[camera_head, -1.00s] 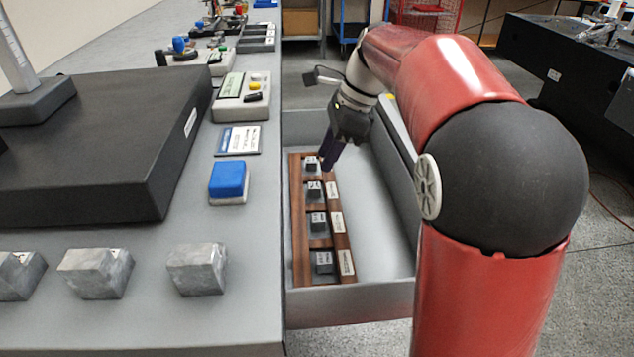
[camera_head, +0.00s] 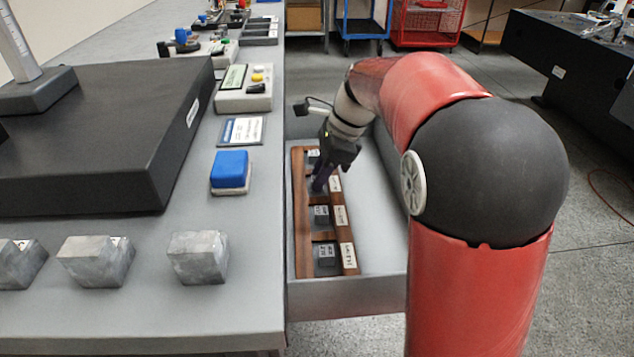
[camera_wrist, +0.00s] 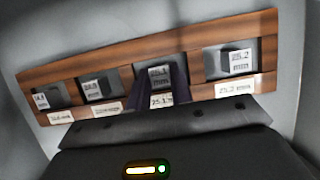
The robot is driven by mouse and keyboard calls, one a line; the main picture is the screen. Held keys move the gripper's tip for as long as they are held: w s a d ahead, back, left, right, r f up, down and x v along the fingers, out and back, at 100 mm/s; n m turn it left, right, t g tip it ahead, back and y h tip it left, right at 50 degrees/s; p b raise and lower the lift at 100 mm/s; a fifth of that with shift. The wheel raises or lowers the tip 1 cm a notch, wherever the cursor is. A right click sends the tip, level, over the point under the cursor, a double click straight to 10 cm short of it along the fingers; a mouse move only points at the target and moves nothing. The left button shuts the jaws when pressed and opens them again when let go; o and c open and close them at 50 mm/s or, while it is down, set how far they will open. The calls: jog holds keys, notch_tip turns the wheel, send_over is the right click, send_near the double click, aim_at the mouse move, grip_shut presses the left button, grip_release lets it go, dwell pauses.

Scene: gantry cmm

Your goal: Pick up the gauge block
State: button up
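A wooden rack (camera_head: 300,225) in the open drawer holds several small dark gauge blocks in separate slots, each with a white size label. In the wrist view, the block marked 25.1 mm (camera_wrist: 160,76) sits in its slot between the two dark fingers of my gripper (camera_wrist: 160,88). The fingers are apart, one on each side of it; whether they touch it I cannot tell. Beside it are the 25.2 mm block (camera_wrist: 238,62) and the 24.9 mm block (camera_wrist: 96,88). In the head view, my gripper (camera_head: 318,186) points down at the second slot from the far end and hides its block.
The table at left carries a black granite slab (camera_head: 90,150), a blue-topped block (camera_head: 230,170), several grey metal blocks (camera_head: 198,258) and a control box (camera_head: 245,90).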

grip_shut()
jog(key=shift+r, duration=0.2)
notch_tip(320, 180, up, 20)
jog(key=p, duration=0.2)
jog(key=shift+f, duration=0.15)
